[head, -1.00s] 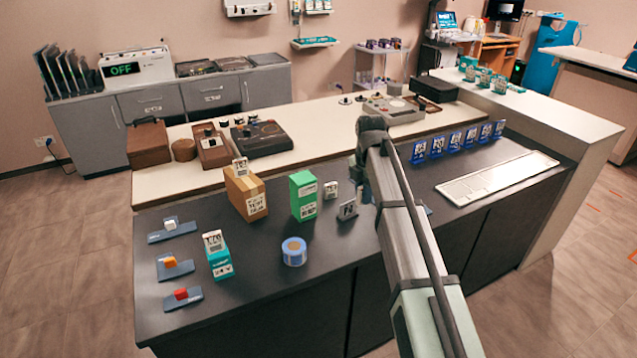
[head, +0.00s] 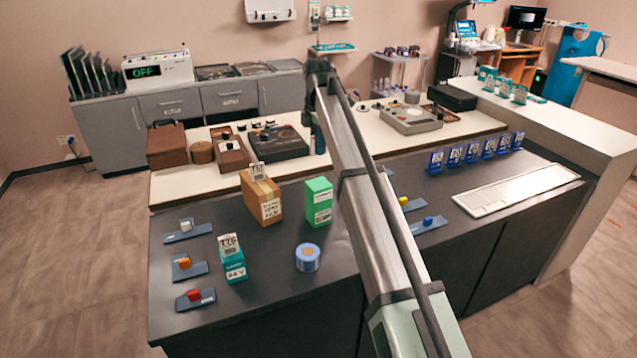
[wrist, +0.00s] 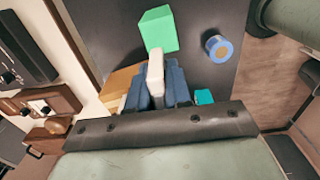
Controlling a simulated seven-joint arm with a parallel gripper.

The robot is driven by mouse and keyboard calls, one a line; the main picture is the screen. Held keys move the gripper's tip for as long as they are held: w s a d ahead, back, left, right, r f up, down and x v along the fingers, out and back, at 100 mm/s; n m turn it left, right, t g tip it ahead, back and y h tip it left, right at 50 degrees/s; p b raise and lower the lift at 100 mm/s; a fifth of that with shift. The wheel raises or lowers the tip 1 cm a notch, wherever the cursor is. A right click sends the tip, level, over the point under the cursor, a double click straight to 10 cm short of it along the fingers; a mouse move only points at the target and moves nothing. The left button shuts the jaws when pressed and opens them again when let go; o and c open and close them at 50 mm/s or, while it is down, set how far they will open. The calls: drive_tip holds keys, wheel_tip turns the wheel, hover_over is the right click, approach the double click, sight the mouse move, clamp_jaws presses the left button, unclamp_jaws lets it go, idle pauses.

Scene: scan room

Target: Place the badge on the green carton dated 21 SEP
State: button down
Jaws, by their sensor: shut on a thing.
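The green carton (head: 318,206) stands upright on the dark counter, with a white printed label on its front; I cannot read the date. In the wrist view the green carton (wrist: 158,30) lies just beyond the fingertips. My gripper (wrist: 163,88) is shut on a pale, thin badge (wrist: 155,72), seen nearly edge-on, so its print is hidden. In the head view my gripper (head: 319,145) hangs above and behind the green carton, apart from it; the badge cannot be made out there.
A brown carton (head: 266,204) and a teal carton (head: 234,268) carry upright tags on top. A blue tape roll (head: 307,257) sits in front of the green carton. Blue tags (head: 472,153) stand in a row at right, behind a white tray (head: 515,187). My arm hides the counter's middle.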

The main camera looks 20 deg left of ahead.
sight(318, 184)
drive_tip(key=shift+f, duration=5)
drive_tip(key=shift+f, duration=0.1)
drive_tip(key=c, duration=1.1)
unclamp_jaws()
drive_tip(key=shift+o, duration=0.2)
wheel_tip(318, 184, up, 12)
drive_tip(key=shift+r, duration=0.15)
